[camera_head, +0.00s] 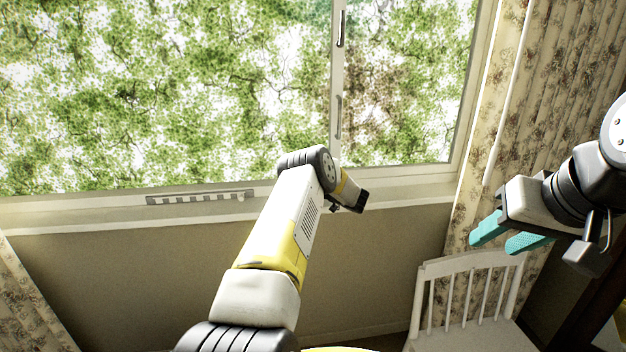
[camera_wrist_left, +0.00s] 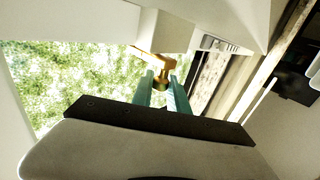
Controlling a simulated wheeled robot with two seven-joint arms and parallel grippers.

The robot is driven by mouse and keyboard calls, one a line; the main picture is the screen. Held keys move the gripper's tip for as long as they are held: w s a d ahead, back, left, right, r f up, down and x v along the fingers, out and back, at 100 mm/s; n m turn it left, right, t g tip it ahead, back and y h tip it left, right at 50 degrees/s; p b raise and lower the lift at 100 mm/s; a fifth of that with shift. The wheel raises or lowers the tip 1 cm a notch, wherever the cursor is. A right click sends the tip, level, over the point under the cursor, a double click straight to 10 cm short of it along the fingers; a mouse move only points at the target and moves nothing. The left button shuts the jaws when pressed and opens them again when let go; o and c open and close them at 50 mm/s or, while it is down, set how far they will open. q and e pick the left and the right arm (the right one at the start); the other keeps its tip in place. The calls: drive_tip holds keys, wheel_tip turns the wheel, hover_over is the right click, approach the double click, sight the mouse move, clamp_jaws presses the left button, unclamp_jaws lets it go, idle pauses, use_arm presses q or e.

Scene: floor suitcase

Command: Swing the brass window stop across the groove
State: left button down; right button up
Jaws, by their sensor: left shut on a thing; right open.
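The brass window stop (camera_wrist_left: 152,61) shows in the left wrist view as a small gold piece against white window framing. My left gripper (camera_wrist_left: 161,88) has its teal fingers shut on the lower end of the stop. In the head view my left arm reaches to the sill below the window's middle post, and its wrist hides the fingers and the stop. I cannot make out the groove clearly in either view. My right gripper (camera_head: 496,242) is open and empty, in front of the curtain and above the chair.
The window (camera_head: 200,95) fills the back, with a vertical post (camera_head: 337,75) right of the middle. A slotted vent (camera_head: 198,198) lies on the sill. Floral curtains (camera_head: 550,90) hang at the sides. A white slatted chair (camera_head: 470,262) stands below my right gripper.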

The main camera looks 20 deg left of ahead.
use_arm(q)
drive_tip(key=c, duration=1.3)
unclamp_jaws()
drive_tip(key=shift+r, duration=0.1)
drive_tip(key=v, duration=0.7)
drive_tip(key=shift+s+d, duration=0.1)
drive_tip(key=shift+d, duration=0.25)
